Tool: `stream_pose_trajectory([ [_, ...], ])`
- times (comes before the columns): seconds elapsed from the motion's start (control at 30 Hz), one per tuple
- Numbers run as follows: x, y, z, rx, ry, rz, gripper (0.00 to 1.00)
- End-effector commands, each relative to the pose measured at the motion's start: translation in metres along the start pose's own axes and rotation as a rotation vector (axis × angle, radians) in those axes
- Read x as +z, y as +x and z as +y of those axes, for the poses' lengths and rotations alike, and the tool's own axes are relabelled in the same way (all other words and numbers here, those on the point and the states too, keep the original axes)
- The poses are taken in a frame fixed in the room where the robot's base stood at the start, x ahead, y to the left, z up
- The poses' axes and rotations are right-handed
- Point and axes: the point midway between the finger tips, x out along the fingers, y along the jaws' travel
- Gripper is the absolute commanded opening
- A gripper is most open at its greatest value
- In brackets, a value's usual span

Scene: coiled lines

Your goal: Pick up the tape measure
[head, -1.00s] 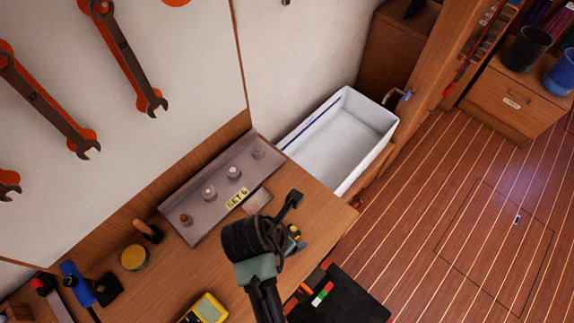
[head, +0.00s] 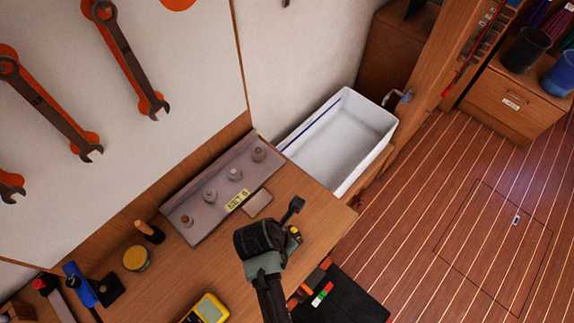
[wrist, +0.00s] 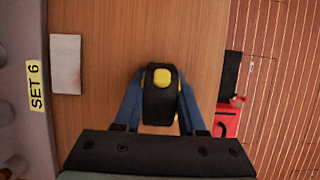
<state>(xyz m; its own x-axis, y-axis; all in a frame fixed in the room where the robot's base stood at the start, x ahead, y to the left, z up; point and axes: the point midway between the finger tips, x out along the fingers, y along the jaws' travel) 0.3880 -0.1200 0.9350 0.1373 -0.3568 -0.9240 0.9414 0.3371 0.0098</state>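The tape measure (wrist: 162,100) is black with yellow parts. In the wrist view it shows between the two blue fingers of my gripper (wrist: 161,85), which stand spread on either side of it. Whether either finger touches it cannot be told. In the head view the tape measure (head: 294,238) is on the workbench near its right edge, partly hidden behind my gripper (head: 283,225).
A metal rack (head: 205,195) with several knobs and a "SET 6" label stands left of the gripper, beside a pale block (head: 258,204). A yellow meter (head: 208,309) lies at the front. A white basin (head: 345,140) is behind. A black and red case (head: 345,298) is at the right edge.

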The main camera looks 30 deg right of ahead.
Motion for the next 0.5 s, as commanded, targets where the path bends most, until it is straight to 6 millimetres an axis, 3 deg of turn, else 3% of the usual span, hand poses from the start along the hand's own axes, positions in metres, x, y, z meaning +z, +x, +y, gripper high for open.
stream_pose_trajectory([
  [0.03,0.0,-0.0001,-0.0001,0.0,0.0,0.0,0.26],
  [0.2,0.0,-0.0001,-0.0001,0.0,0.0,0.0,0.0],
  [0.5,0.0007,-0.0006,0.0002,0.001,0.0,-0.001,0.0],
])
